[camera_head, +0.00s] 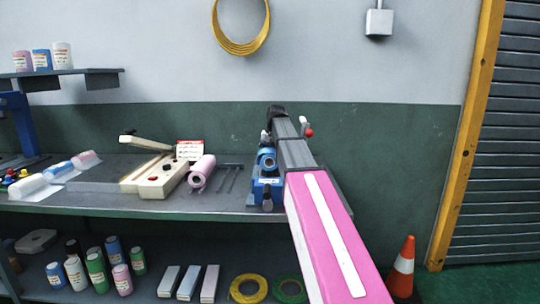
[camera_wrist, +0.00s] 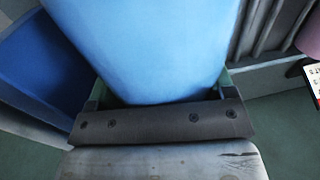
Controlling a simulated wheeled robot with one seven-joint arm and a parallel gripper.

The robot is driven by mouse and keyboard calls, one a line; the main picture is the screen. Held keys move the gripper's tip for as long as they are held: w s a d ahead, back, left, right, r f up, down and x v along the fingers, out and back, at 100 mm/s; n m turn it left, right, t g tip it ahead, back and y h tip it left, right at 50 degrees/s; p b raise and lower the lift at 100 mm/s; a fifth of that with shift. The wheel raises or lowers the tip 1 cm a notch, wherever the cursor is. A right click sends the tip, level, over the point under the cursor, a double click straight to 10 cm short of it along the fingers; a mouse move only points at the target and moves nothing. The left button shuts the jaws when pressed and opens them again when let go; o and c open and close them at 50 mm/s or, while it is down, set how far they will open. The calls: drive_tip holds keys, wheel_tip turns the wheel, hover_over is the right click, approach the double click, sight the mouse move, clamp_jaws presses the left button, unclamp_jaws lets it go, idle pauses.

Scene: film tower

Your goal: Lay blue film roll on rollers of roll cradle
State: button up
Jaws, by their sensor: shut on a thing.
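The blue film roll (camera_wrist: 145,45) fills the upper middle of the wrist view. My gripper (camera_wrist: 160,97) is shut on it, with a finger on each side and the dark palm edge in front. In the head view the gripper is hard to make out beyond my arm. Blue parts (camera_head: 267,190) show there at the bench, but I cannot tell which are the roll. Grey parallel bars (camera_head: 228,178) lie on the bench just left of them and also show beside the roll in the wrist view (camera_wrist: 262,30). I cannot tell whether they are the roll cradle's rollers or whether the roll touches them.
A pink roll (camera_head: 201,170), a red-and-white card (camera_head: 190,150) and a cream block device (camera_head: 155,176) stand left on the bench (camera_head: 120,207). Wrapped rolls (camera_head: 60,170) lie farther left. The lower shelf holds bottles and tape rings. A traffic cone (camera_head: 403,265) stands right.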

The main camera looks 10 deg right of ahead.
drive_tip(key=shift+f, duration=1.05)
drive_tip(key=o, duration=1.3)
